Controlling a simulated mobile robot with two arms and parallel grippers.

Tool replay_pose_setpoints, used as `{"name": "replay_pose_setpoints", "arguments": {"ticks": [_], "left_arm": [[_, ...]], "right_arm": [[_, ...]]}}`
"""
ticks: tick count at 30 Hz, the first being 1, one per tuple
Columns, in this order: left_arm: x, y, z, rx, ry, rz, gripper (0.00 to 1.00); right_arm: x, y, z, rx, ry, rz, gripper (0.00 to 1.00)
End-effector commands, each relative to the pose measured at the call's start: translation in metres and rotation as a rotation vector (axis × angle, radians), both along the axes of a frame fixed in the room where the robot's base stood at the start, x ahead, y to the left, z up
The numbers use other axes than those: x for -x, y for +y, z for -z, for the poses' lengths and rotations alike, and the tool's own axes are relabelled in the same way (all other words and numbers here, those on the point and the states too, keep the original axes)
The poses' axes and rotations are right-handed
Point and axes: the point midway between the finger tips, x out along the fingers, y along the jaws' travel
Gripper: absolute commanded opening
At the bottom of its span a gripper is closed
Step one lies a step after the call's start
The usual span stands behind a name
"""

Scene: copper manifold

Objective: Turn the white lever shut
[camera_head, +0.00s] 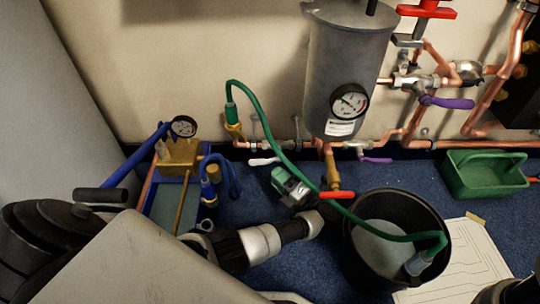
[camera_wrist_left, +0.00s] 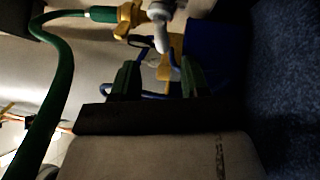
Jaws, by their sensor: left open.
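The white lever (camera_head: 263,161) sits low on the copper pipe at the wall, left of the grey tank, and points left along the pipe. In the left wrist view a white handle (camera_wrist_left: 160,35), which looks like this lever, shows just beyond the fingertips, between them in the picture. My left gripper (camera_head: 290,184) is in front of the pipe, a little to the right of and nearer than the lever. Its two green fingers (camera_wrist_left: 158,75) are apart with nothing held between them. I cannot tell touch from these views. My right gripper is not clearly seen.
A green hose (camera_head: 278,145) arches over my left gripper into a black bucket (camera_head: 357,260). A red lever (camera_head: 337,194) is close on the right. A blue pump with a gauge (camera_head: 183,127) stands left. Purple levers (camera_head: 375,160) and a green tray (camera_head: 485,190) are farther right.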

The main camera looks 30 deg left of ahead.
Motion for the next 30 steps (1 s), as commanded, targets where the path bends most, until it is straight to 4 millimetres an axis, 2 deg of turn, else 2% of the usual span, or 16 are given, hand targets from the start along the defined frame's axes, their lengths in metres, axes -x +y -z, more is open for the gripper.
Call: {"name": "replay_pose_setpoints", "arguments": {"ticks": [5, 16, 21, 28, 30], "left_arm": [[-0.002, 0.015, 0.003, 0.002, 0.006, -0.021, 0.45], [-0.014, 0.066, -0.004, 0.002, 0.005, -0.018, 0.45], [-0.016, 0.074, -0.006, 0.004, 0.007, -0.016, 0.45], [-0.016, 0.074, -0.007, 0.005, 0.007, -0.016, 0.45], [-0.016, 0.074, -0.007, 0.005, 0.007, -0.016, 0.35]], "right_arm": [[0.003, 0.000, 0.002, 0.000, -0.008, 0.000, 0.45], [0.002, 0.000, 0.016, 0.000, -0.007, 0.000, 0.45], [0.002, 0.000, 0.018, 0.000, -0.007, 0.000, 0.45], [0.003, 0.000, 0.017, 0.001, -0.008, 0.001, 0.45], [0.003, 0.000, 0.017, 0.001, -0.008, -0.001, 0.45]]}}
